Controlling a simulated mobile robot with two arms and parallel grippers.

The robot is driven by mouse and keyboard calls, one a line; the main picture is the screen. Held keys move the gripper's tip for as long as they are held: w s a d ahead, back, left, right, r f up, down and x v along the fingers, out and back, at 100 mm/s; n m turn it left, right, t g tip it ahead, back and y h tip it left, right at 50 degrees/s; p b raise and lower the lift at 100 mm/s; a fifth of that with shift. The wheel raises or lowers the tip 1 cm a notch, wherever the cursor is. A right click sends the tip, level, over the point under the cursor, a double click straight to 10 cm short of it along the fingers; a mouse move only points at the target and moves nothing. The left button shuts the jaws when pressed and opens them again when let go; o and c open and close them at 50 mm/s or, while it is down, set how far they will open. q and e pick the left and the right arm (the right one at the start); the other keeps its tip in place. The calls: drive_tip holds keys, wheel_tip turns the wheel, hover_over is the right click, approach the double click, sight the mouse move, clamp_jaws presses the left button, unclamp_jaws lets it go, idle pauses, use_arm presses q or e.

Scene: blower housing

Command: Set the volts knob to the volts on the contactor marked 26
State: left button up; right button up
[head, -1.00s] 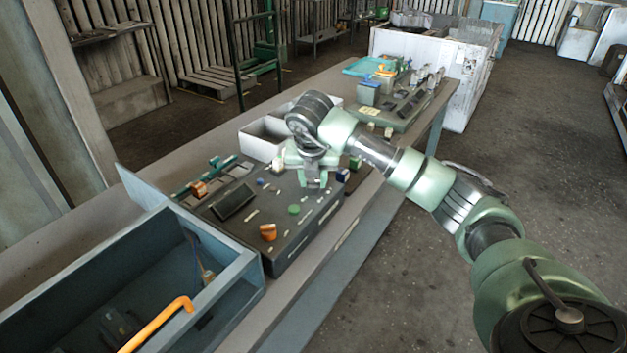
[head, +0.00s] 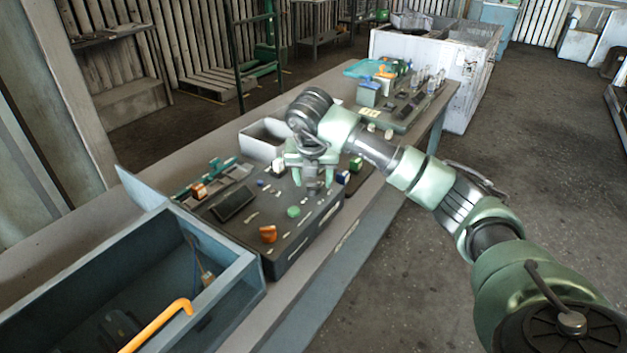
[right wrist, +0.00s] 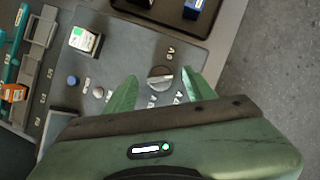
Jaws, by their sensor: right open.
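The control panel (head: 262,235) is a dark box on the bench. My right gripper (head: 313,181) is over the panel's far right part, fingers down. In the right wrist view its green fingertips (right wrist: 159,76) are apart, one on each side of the knob; I cannot tell whether they touch it. A white block with a green patch (right wrist: 85,40) sits on the panel. No number 26 is readable. My left gripper is not in view.
A blue open box with an orange handle (head: 160,322) stands at the near left. An orange-red knob (head: 268,234) and green button (head: 293,211) are on the panel. A white bin (head: 262,146) stands behind. Another panel (head: 403,112) lies farther along the bench.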

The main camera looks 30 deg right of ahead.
sight(313, 201)
drive_tip(key=b+v, duration=0.1)
drive_tip(key=v, duration=0.6)
drive_tip(key=shift+s+f, duration=0.1)
